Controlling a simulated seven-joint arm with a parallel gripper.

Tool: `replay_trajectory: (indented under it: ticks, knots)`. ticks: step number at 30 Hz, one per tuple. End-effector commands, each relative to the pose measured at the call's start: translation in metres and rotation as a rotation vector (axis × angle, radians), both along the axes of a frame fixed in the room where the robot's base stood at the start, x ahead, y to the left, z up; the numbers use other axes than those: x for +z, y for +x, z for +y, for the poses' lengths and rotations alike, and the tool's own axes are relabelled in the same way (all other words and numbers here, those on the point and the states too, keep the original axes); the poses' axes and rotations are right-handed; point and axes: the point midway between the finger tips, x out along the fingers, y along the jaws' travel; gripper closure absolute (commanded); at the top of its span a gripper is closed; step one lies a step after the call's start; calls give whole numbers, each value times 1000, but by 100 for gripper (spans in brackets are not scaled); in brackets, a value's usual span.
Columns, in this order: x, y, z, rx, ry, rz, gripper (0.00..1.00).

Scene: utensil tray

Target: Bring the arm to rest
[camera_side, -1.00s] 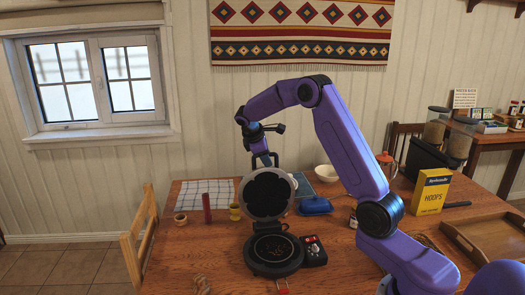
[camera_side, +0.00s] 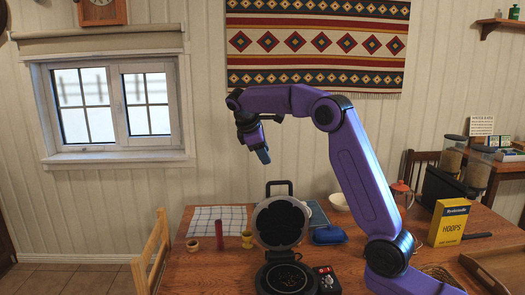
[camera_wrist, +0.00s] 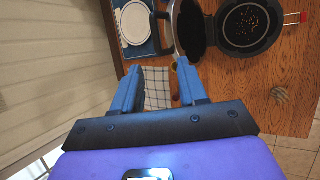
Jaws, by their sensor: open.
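My purple arm is raised above the wooden table. My gripper (camera_side: 262,156) points downward in the air, well above the open waffle iron and apart from everything on the table. In the wrist view my gripper (camera_wrist: 158,70) shows two blue fingers spread apart with nothing between them. Below and beyond them are the table and part of the checkered cloth (camera_wrist: 158,90).
The open black waffle iron (camera_side: 284,222) stands upright-lidded on the table (camera_side: 200,275). The air around my gripper is clear.

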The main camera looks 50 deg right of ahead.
Motion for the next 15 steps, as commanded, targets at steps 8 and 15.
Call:
replay_trajectory:
  ticks: [8, 15]
  knots:
    - [6, 0, 4, 0, 0, 0, 58]
    - [6, 0, 4, 0, 0, 0, 58]
